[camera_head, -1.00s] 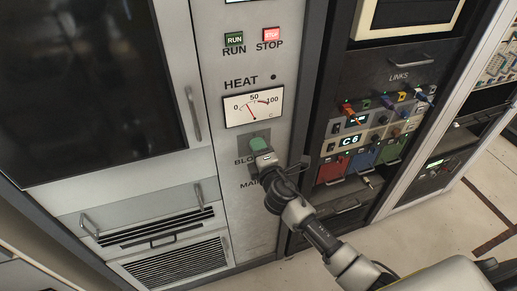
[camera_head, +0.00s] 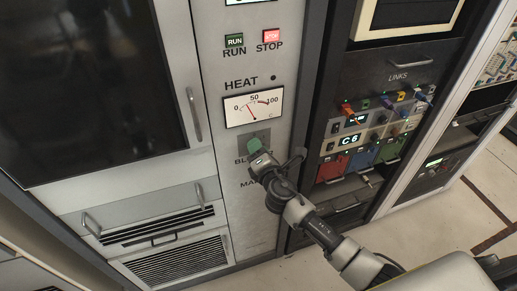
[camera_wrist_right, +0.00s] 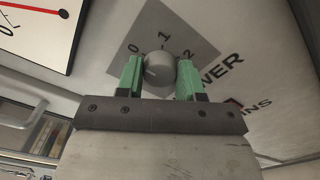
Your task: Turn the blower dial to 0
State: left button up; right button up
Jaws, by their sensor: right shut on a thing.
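The blower dial (camera_wrist_right: 158,68) is a round grey knob on a grey square plate marked 0, 1 and 2, seen in the right wrist view. A faint light mark shows on the knob's left side; I cannot tell exactly which number it points to. My right gripper (camera_wrist_right: 161,78) has its two green fingers on either side of the knob and is shut on it. In the head view my right gripper (camera_head: 254,147) is at the panel below the heat meter and hides the knob and part of the BLOWER label. My left gripper is not in view.
A dark rack with several coloured plugs and cables (camera_head: 378,118) stands to the right. Open floor (camera_head: 455,215) lies at lower right.

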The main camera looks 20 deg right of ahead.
jog(key=shift+f, duration=0.1)
jog(key=o, duration=0.9)
jog(key=s+b, duration=0.1)
jog(key=s, duration=0.9)
jog(key=shift+s+d+b, duration=0.2)
jog(key=shift+s+b, duration=0.15)
jog(key=shift+s, duration=0.05)
